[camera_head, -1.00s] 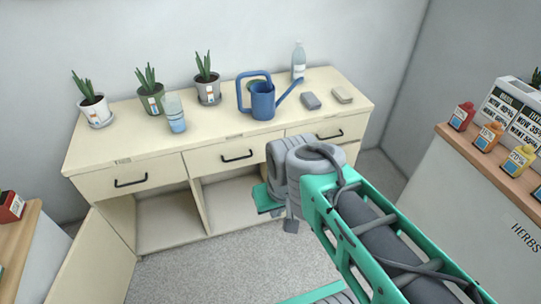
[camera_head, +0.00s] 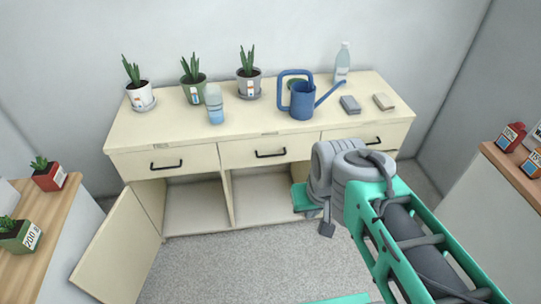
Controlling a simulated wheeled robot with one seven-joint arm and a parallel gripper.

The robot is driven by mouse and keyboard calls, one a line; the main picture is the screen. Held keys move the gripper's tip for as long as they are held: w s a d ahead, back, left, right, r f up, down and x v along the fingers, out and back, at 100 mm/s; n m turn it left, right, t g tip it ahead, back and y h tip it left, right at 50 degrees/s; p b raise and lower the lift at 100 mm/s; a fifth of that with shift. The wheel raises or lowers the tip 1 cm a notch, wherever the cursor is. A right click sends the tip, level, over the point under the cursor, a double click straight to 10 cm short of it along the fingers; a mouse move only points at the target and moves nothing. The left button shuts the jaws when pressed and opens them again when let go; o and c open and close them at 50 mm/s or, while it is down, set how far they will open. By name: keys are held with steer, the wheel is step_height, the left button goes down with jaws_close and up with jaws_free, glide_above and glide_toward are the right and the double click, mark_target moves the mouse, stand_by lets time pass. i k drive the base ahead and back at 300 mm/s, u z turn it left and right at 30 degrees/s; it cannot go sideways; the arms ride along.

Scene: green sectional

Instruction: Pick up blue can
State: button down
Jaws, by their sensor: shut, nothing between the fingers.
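A blue watering can (camera_head: 303,101) stands upright on the cream cabinet top (camera_head: 160,133), right of centre. Its large loop handle is on the left and its long spout points up to the right. A smaller blue-and-white container (camera_head: 214,104) stands further left, near the front edge. My gripper (camera_head: 326,229) is in front of the cabinet, below the top and apart from both. It is small in view and partly hidden by my arm; it is shut and empty.
Potted plants (camera_head: 249,84) line the back left of the cabinet top. A clear bottle (camera_head: 342,63), a dark block (camera_head: 350,105) and a pale block (camera_head: 384,102) are at the right. An open cabinet door (camera_head: 120,255) sticks out at lower left. Side counters stand left and right.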

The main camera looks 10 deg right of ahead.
mark_target(303, 105)
steer(key=z, duration=1.15)
steer(key=i, duration=1.35)
steer(key=u, duration=3.9)
